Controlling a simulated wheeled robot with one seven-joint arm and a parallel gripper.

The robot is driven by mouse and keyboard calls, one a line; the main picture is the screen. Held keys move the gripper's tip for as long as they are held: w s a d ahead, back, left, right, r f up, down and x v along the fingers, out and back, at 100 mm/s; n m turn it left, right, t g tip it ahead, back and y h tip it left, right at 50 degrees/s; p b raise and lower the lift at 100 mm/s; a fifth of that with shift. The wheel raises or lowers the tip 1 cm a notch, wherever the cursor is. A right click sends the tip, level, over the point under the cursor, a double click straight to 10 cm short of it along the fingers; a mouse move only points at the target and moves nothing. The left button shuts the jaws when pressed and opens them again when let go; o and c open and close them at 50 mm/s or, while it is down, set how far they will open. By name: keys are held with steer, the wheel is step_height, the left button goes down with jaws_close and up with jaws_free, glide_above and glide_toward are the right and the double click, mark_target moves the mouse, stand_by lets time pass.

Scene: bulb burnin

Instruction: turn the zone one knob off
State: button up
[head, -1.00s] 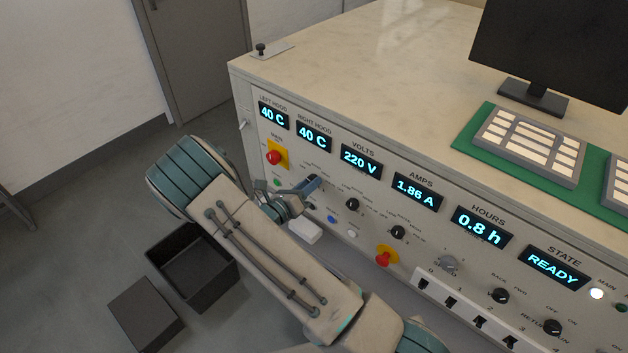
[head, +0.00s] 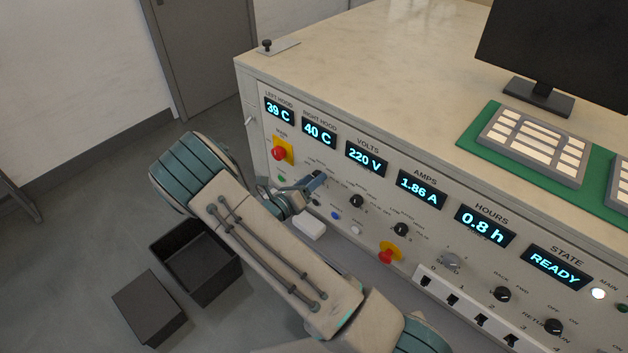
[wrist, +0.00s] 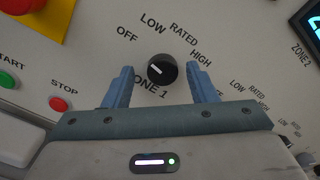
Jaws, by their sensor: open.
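The zone one knob (wrist: 162,70) is a round black knob with a white pointer line, on the pale panel in the wrist view. Its labels read OFF, LOW, RATED and HIGH around its upper side. The pointer line slants toward the upper left, on the OFF side. My gripper (wrist: 161,84) is open, with one blue finger to the left of the knob and one to the right. Gaps show between the fingers and the knob.
A red emergency button (head: 279,154) on a yellow plate, a green START button (wrist: 8,80) and a red STOP button (wrist: 57,103) are left of the knob. Other black knobs (head: 357,201) line the panel rightward. A dark open bin (head: 200,262) stands on the floor.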

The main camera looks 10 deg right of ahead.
steer(key=b+v, duration=0.3)
steer(key=v, duration=1.1)
steer(key=s+d+r+m+g+y, duration=0.2)
steer(key=s+d+r+m+g, duration=0.35)
steer(key=m, duration=0.25)
steer(key=s+d+r+m+g+y, duration=0.3)
steer(key=s+d+r+m+g, duration=0.1)
steer(key=d+m+g, duration=0.3)
steer(key=s+r+m+t+y, duration=0.5)
steer(key=s+r+m+y, duration=0.4)
steer(key=m, duration=0.9)
steer(key=shift+s+r+y, duration=0.25)
steer(key=shift+s+y, duration=0.05)
steer(key=shift+s, duration=0.35)
steer(key=shift+c, duration=0.3)
